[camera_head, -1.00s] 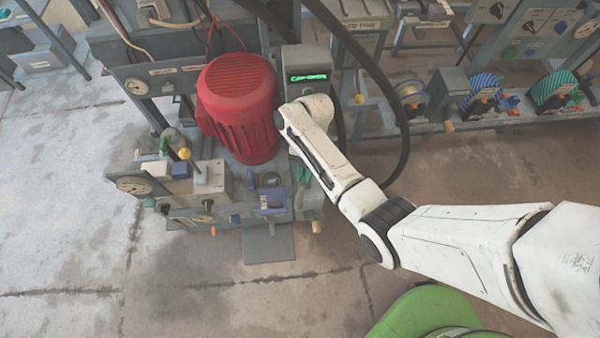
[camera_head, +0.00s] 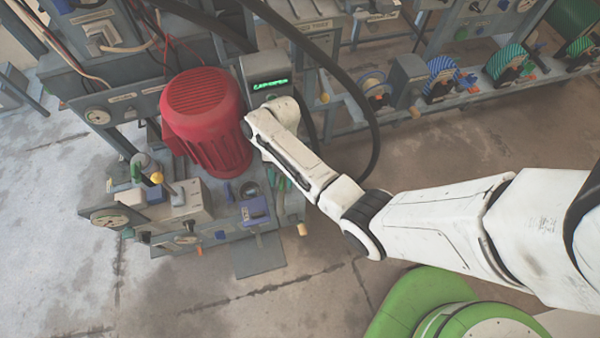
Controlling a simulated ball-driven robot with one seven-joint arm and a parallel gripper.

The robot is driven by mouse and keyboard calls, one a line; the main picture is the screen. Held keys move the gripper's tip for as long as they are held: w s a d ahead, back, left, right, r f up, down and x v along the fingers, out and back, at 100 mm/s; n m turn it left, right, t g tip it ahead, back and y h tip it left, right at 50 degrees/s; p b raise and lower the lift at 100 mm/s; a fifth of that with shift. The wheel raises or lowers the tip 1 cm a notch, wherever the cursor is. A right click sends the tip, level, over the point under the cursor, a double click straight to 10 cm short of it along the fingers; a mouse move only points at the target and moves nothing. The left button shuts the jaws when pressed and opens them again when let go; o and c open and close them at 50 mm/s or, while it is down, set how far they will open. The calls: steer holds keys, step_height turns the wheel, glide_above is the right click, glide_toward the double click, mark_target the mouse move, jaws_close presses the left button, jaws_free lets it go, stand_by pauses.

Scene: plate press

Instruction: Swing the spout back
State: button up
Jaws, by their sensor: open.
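On the left of the press bench (camera_head: 200,236), a short curved grey pipe with a green part (camera_head: 140,166) stands near a yellow knob (camera_head: 157,178). It may be the spout, but it is too small to tell for sure. A grey post (camera_head: 177,192) rises from a block just right of it. My arm reaches in from the right, and its wrist end is over the bench beside the red motor housing. My gripper's fingers do not show; the arm hides that spot. The arm end is well to the right of the pipe.
A red ribbed motor (camera_head: 207,120) stands between my arm and the curved pipe. A blue clamp-like part (camera_head: 254,210) sits at the bench front. Thick black hoses (camera_head: 370,125) loop behind. The floor ahead is clear.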

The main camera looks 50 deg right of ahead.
steer(key=s+a+r+p, duration=0.1)
steer(key=s+r+p, duration=0.5)
steer(key=s+r, duration=0.6)
steer(key=shift+s+a+p, duration=0.3)
steer(key=shift+s+a, duration=0.05)
steer(key=shift+s, duration=0.65)
steer(key=shift+c, duration=0.4)
